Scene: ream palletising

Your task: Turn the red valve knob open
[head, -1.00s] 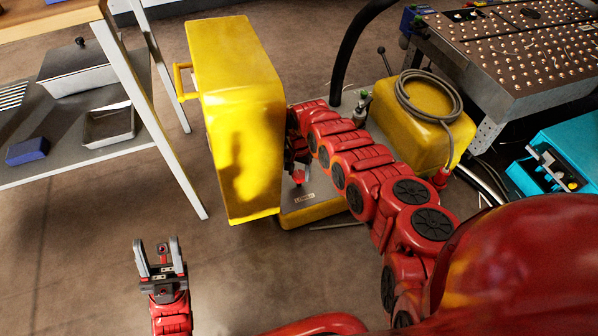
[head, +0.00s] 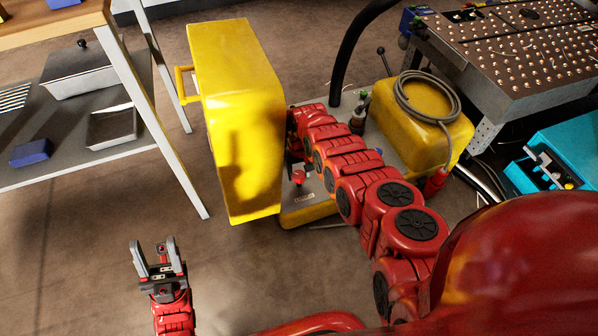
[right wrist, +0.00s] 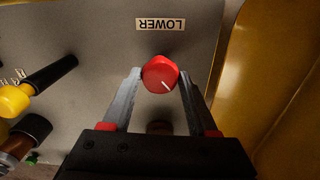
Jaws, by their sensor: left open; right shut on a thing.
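The red knob (right wrist: 160,74) has a white pointer line and sits on a grey panel (right wrist: 100,35) beside a label reading LOWER. In the right wrist view the pointer slants toward the lower right. My right gripper (right wrist: 160,78) is shut on the knob, with one finger on each side. In the head view the red knob (head: 299,177) shows small beside the yellow door-like box (head: 240,110), and the right gripper's fingers are mostly hidden there. My left gripper (head: 156,250) is open and empty above the floor, well away from the knob.
A yellow tank with a coiled hose (head: 415,125) is behind my right arm. Open floor lies around my left gripper.

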